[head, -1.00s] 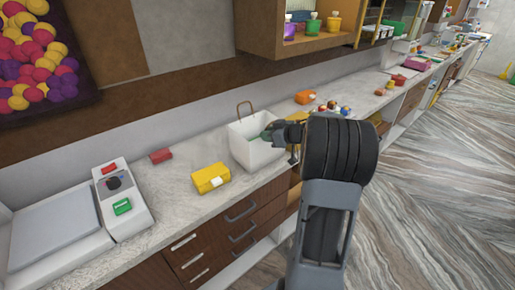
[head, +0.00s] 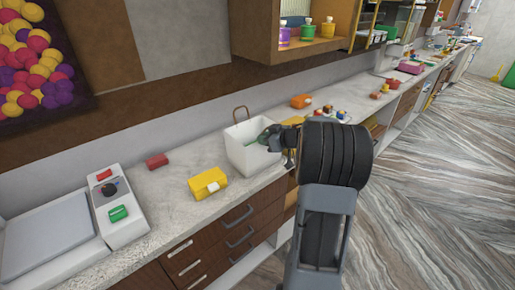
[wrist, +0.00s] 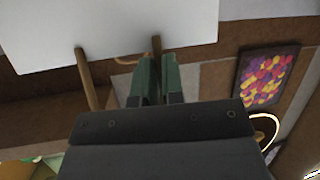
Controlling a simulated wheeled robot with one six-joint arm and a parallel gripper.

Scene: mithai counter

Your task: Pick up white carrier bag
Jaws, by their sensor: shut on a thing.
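The white carrier bag (head: 252,154) stands on the counter in the head view, with a brown loop handle (head: 240,114) sticking up at its back. My gripper (head: 270,138) is at the bag's upper right side, partly hidden by my own arm. In the wrist view the bag (wrist: 110,30) fills the top, with brown handle ends hanging from its edge. My gripper's green fingers (wrist: 154,78) are close together at one brown handle end (wrist: 156,46) and shut on the handle. Whether the bag's base touches the counter is hard to tell.
A wall cabinet (head: 290,35) hangs above.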

